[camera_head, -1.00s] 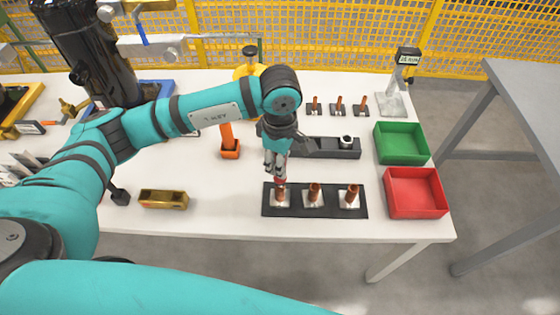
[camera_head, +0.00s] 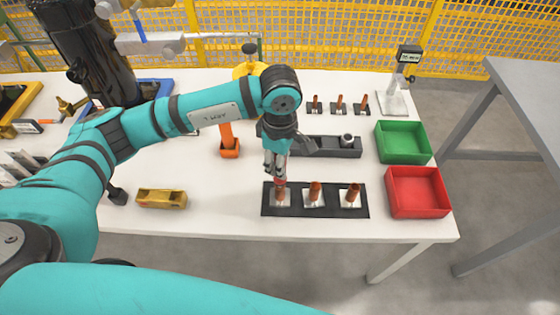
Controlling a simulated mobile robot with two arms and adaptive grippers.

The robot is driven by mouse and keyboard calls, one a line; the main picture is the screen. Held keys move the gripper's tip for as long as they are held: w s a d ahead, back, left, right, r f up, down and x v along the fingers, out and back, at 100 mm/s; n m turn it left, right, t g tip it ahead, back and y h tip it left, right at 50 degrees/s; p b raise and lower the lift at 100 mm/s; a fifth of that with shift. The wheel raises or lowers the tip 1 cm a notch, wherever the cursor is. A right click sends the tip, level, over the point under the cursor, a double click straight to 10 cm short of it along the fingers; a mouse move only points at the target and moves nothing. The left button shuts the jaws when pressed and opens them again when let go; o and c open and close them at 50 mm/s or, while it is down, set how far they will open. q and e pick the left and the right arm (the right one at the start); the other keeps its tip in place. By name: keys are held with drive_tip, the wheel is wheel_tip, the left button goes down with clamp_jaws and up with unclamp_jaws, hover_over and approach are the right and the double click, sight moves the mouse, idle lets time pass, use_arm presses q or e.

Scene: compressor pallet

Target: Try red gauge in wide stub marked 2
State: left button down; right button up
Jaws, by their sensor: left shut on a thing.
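My left gripper (camera_head: 276,168) points down over the black plate (camera_head: 332,210) at the front of the table. It is shut on the red gauge (camera_head: 280,182), of which only a small red part shows below the fingers. The gauge is at the top of the leftmost wide copper stub (camera_head: 281,197). I cannot tell whether it is around the stub, in it or only touching it. Two more wide stubs, the middle one (camera_head: 314,192) and the right one (camera_head: 352,194), stand upright on the plate. Their number marks are too small to read. My right gripper is out of view.
A dark grey holder (camera_head: 335,147) lies behind the plate. Several thin copper stubs (camera_head: 339,103) stand farther back. A green bin (camera_head: 403,142) and a red bin (camera_head: 418,190) are at the right. A brass block (camera_head: 161,198) and an orange stand (camera_head: 229,147) are to the left.

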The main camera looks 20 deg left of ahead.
use_arm(q)
drive_tip(key=shift+s+f+b, duration=0.15)
drive_tip(key=shift+f+b, duration=0.05)
drive_tip(key=shift+b, duration=0.55)
idle(2.5)
drive_tip(key=shift+r+p, duration=0.4)
drive_tip(key=shift+r, duration=1.25)
drive_tip(key=shift+f+b, duration=1)
drive_tip(key=shift+b, duration=0.05)
drive_tip(key=shift+b, duration=0.75)
idle(0.5)
idle(0.4)
